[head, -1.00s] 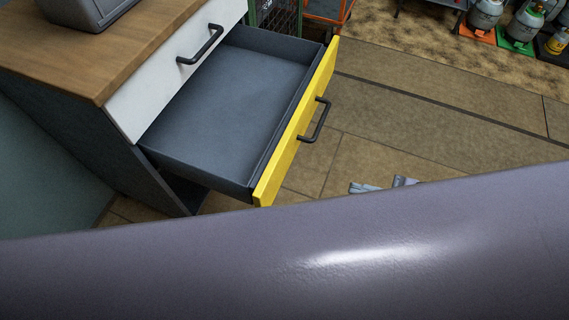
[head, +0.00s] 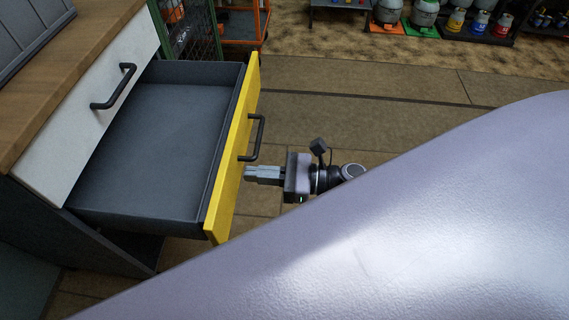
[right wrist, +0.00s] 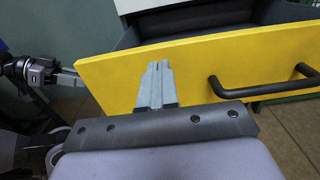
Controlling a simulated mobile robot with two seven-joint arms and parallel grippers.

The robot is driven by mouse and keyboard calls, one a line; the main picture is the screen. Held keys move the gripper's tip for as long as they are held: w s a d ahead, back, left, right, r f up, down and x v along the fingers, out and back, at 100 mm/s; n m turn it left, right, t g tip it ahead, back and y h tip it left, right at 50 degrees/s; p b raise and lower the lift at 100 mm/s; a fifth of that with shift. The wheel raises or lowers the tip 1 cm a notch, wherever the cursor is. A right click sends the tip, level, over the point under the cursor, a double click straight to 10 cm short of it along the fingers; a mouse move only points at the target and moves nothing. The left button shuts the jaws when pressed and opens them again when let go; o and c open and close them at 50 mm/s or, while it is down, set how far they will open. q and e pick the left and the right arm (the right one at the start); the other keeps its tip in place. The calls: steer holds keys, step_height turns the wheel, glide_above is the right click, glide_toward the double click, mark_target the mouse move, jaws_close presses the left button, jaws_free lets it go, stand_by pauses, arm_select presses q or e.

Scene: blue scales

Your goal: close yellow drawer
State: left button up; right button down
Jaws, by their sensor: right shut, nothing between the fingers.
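The yellow drawer (head: 232,160) stands pulled well out of the cabinet, its dark inside empty. Its yellow front has a black handle (head: 257,138). My right gripper (head: 250,173) is shut and empty, its fingertips close to the outer face of the front, just on the near side of the handle. In the right wrist view the closed fingers (right wrist: 158,68) point at the yellow front (right wrist: 200,62), left of the handle (right wrist: 262,88); I cannot tell if they touch. My left gripper (right wrist: 62,76) shows by the front's left end in that view; its jaws are unclear.
A white drawer (head: 85,125) above is shut, under a wooden top (head: 65,75). A green mesh crate (head: 190,30) and an orange-framed cart (head: 243,25) stand behind. Gas bottles (head: 425,12) stand at the back. My own arm covers the lower right of the head view.

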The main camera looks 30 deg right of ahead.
mark_target(228, 172)
arm_select(q)
steer(key=shift+f, duration=0.1)
arm_select(e)
steer(key=shift+x, duration=1.6)
